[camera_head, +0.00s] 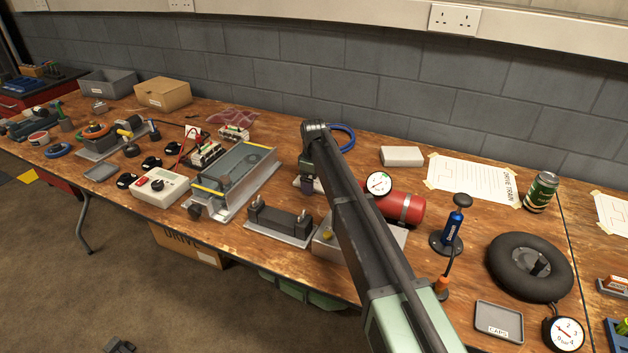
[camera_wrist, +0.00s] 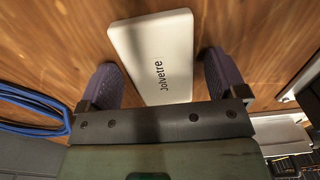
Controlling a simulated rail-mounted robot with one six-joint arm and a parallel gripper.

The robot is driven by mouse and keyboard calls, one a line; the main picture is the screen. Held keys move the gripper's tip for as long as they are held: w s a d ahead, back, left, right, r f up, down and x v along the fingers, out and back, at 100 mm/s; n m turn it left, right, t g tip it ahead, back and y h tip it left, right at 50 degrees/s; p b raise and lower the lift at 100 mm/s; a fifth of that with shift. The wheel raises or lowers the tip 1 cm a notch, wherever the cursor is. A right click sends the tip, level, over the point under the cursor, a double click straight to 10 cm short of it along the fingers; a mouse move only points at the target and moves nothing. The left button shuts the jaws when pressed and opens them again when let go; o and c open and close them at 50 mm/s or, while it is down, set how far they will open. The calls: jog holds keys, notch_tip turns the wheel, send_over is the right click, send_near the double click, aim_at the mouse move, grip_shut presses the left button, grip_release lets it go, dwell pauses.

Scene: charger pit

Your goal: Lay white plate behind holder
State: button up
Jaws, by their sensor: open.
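The white plate (camera_wrist: 155,62), printed "Jolvetre", lies flat on the wooden bench in the wrist view. My gripper (camera_wrist: 163,85) is open, with one dark finger on each side of the plate and visible gaps between. In the head view my gripper (camera_head: 309,186) is low over the bench and my arm hides most of what is beneath it. A metal base with dark upright blocks (camera_head: 280,220), which may be the holder, stands nearer the bench's front edge. I cannot tell how high the fingers are above the bench.
A blue cable coil (camera_head: 342,137) lies behind my gripper. A grey tray-like unit with yellow strips (camera_head: 237,172) stands to the left. A red cylinder with a gauge (camera_head: 402,208) and a white box (camera_head: 402,156) are to the right. Bare wood shows around the coil.

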notch_tip(320, 180, up, 12)
jog(key=p, duration=1.2)
jog(key=shift+r, duration=0.2)
jog(key=s+d+m, duration=0.4)
jog(key=s+d, duration=0.3)
jog(key=s, duration=0.5)
jog(key=s+d+m, duration=0.5)
jog(key=s+d, duration=0.3)
jog(key=s, duration=0.3)
jog(key=s+d+m, duration=0.4)
jog(key=s+d, duration=0.3)
jog(key=s, duration=0.5)
jog(key=shift+s+d+m, duration=0.3)
jog(key=shift+s+m, duration=0.05)
jog(key=shift+m, duration=0.05)
